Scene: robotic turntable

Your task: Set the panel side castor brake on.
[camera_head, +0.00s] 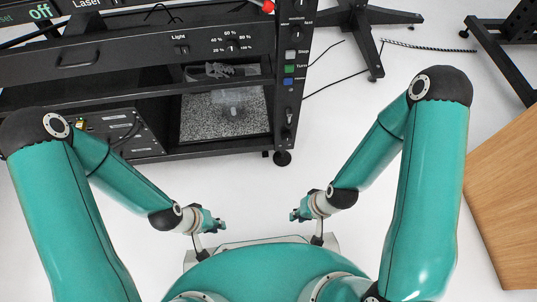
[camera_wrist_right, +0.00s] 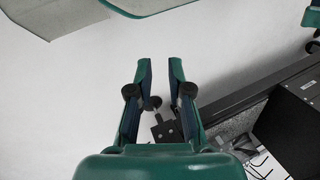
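The panel side castor (camera_head: 282,158) is a small black wheel under the front right corner of the black cabinet, below the control panel (camera_head: 293,70). Its brake setting is too small to tell. In the right wrist view a small dark castor-like part (camera_wrist_right: 163,128) shows between the fingers. My right gripper (camera_head: 296,216) is in front of the cabinet, apart from the castor. In the right wrist view its fingers (camera_wrist_right: 161,64) are spread with a gap between the tips. My left gripper (camera_head: 220,226) is further left, also clear of the cabinet; its finger gap is too small to judge.
The black cabinet (camera_head: 140,68) fills the upper left, with a granular-floored bay (camera_head: 200,125). A black stand with legs (camera_head: 355,25) and a cable lie behind right. A wooden surface (camera_head: 510,190) is at the far right. White floor between grippers and cabinet is clear.

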